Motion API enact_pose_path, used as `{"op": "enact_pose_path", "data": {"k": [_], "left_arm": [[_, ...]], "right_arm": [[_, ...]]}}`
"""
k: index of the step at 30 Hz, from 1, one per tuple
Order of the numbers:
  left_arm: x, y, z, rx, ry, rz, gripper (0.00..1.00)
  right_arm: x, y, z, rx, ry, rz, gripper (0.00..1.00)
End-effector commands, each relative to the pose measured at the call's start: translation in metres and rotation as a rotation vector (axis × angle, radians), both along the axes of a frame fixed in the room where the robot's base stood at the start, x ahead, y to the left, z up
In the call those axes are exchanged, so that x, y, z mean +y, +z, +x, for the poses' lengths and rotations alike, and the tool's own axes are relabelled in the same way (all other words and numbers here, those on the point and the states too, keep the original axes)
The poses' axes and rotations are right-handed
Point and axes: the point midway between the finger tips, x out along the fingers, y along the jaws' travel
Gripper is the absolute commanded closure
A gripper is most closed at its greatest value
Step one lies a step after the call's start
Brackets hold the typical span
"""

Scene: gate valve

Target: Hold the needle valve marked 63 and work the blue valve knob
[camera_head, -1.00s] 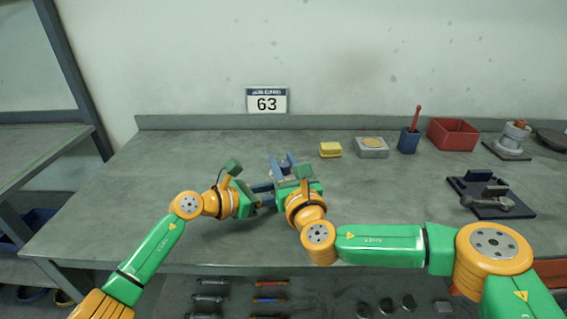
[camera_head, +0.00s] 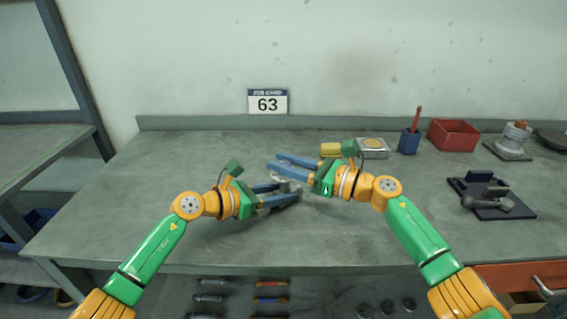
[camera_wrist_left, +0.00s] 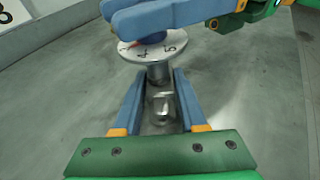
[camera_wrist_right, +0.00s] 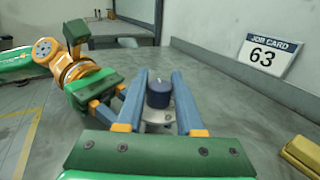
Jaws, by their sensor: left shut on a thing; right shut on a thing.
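The needle valve stands between my two grippers and is mostly hidden by their fingers in the head view. In the left wrist view its metal body (camera_wrist_left: 161,105) is between the fingers of my left gripper (camera_wrist_left: 160,92), which is shut on it. Above the body is a round white dial (camera_wrist_left: 156,50) with black digits and a red mark. The blue valve knob (camera_wrist_right: 158,94) stands above the dial, between the fingers of my right gripper (camera_wrist_right: 161,85), shut on it. In the head view my left gripper (camera_head: 294,188) is lower, my right gripper (camera_head: 274,163) higher.
A yellow block (camera_head: 330,149), a square dish (camera_head: 373,147), a blue cup (camera_head: 408,142), a red bin (camera_head: 453,134) and a dark fixture (camera_head: 490,198) stand to the right. The bench's left side is clear.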

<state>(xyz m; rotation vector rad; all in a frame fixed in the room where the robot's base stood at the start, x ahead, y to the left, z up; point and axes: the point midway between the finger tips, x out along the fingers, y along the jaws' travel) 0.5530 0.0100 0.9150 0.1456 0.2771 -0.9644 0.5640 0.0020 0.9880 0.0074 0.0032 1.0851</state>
Motion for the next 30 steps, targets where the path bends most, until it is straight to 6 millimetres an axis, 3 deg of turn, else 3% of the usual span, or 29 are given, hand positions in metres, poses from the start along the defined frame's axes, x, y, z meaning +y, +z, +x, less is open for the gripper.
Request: {"op": "enact_pose_path", "data": {"k": [24,25,27,30], "left_arm": [[0.0008,0.0016,0.0009,-0.004,0.004,-0.002,0.91],[0.0008,0.0016,0.0009,-0.004,0.004,-0.002,0.91],[0.0006,0.0016,0.0009,-0.004,0.003,-0.002,0.91],[0.0005,0.0016,0.0007,-0.004,0.003,-0.002,0.91]], "right_arm": [[0.0006,-0.0005,-0.0039,0.000,0.102,0.010,1.00],[0.0007,-0.0005,-0.0038,0.000,0.102,0.010,0.56],[0.0006,-0.0004,-0.0037,0.000,0.102,0.010,0.37],[0.0006,-0.0002,-0.0037,0.000,0.101,0.011,0.34]]}}
